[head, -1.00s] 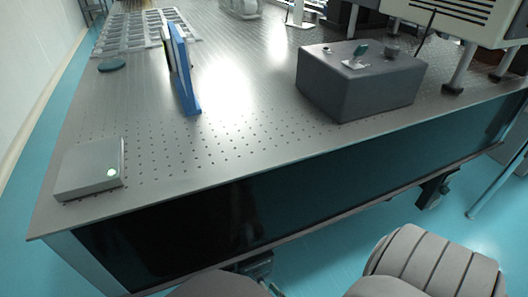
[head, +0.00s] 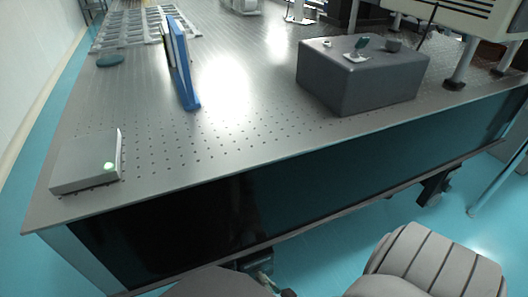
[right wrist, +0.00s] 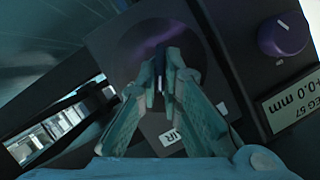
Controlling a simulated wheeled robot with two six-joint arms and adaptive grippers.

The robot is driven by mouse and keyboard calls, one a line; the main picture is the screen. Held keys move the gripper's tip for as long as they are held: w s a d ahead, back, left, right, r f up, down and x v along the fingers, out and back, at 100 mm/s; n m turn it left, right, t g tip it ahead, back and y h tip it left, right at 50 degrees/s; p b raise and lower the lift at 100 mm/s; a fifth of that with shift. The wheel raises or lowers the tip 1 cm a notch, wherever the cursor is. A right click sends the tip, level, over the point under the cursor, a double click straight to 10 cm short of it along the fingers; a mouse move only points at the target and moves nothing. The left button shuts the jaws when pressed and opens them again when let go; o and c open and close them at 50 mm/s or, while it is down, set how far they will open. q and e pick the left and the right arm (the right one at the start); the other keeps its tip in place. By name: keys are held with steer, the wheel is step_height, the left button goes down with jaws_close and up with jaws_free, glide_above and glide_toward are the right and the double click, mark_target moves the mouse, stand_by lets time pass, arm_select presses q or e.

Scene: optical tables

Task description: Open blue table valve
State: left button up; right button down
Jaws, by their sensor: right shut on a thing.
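In the right wrist view my right gripper (right wrist: 164,62) has its two teal fingers closed together in front of a dark round valve dial (right wrist: 138,45). The fingers are shut on a thin valve handle at the dial, mostly hidden between them. A white label reading "AIR" (right wrist: 171,137) is just below, partly covered by the fingers. In the head view a dark valve box (head: 256,262) shows under the table's front edge, with a small part of my right gripper (head: 267,283) just below it. The handle cannot be made out there. My left gripper is not in view.
Blue floor (head: 330,235) lies in front.

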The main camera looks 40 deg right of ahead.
steer(key=shift+d+m+t+y, duration=0.1)
steer(key=shift+m+t+y, duration=0.3)
steer(key=shift+m, duration=0.5)
steer(key=c, duration=1.8)
jaws_free()
steer(key=shift+o, duration=0.2)
steer(key=shift+s, duration=0.15)
steer(key=v, duration=1.1)
steer(key=shift+s, duration=0.35)
steer(key=shift+r, duration=0.15)
steer(key=shift+c, duration=0.6)
